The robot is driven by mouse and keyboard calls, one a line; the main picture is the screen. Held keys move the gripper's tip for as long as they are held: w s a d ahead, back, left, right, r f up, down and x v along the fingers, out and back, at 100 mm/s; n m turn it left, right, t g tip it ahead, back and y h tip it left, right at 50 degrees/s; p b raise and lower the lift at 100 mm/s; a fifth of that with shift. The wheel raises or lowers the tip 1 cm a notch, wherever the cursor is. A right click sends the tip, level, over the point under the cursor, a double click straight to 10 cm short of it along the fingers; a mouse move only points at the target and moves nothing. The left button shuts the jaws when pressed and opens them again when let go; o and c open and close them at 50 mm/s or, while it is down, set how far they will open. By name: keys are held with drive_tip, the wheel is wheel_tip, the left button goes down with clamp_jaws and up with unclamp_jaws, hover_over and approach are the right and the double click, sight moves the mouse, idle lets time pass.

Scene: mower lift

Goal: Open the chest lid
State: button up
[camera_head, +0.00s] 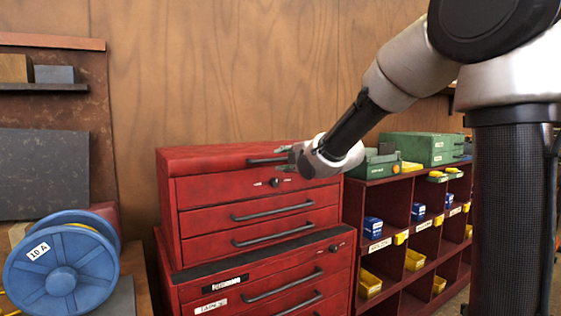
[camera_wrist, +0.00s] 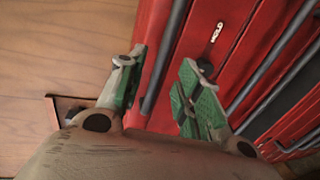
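The red tool chest (camera_head: 220,193) stands against the wooden wall, and its lid (camera_head: 205,159) is down. A dark bar handle (camera_head: 262,161) runs along the lid's front edge. My gripper (camera_head: 285,157) is at the right end of this handle. In the wrist view my gripper (camera_wrist: 160,88) is open, with green pads on its two fingers. The lid handle (camera_wrist: 165,62) shows as a dark bar between the fingers, nearer the left one. Whether a finger touches the handle I cannot tell. The right finger is over the red front near a round dark lock.
Drawers with bar handles (camera_head: 272,207) lie below the lid. A dark red shelf (camera_head: 391,200) with small bins and a green case (camera_head: 420,147) stands to the right. A blue spool (camera_head: 62,270) is at the lower left. The wall above the lid is clear.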

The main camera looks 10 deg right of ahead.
sight(280, 160)
drive_tip(key=x, duration=0.4)
drive_tip(key=shift+w+a, duration=0.1)
drive_tip(key=shift+w, duration=0.15)
clamp_jaws()
